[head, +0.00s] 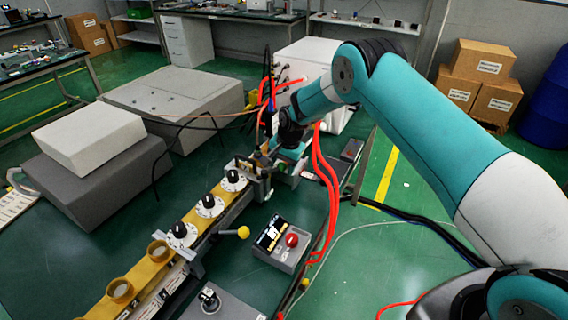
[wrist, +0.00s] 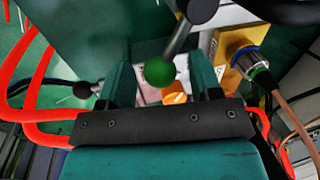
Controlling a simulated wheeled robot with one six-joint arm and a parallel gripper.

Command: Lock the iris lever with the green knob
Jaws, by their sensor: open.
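The green knob (wrist: 159,74) shows in the wrist view as a round ball near the end of a grey metal rod, the iris lever (wrist: 179,38). My gripper (wrist: 161,82) is open, with one teal finger to the left of the knob and one to the right. The knob appears between the fingers; I cannot tell whether it lies at fingertip depth. In the head view my gripper (head: 268,153) is at the far end of the yellow waveguide line (head: 218,213), and the green knob is hidden there.
A yellow-knobbed lever (head: 243,232) sticks out from the line's near side. A control box with a red button (head: 291,240) stands to its right. Red hoses (head: 331,190) hang beside my arm. A connector with a copper-coloured cable (wrist: 249,62) is right of the gripper.

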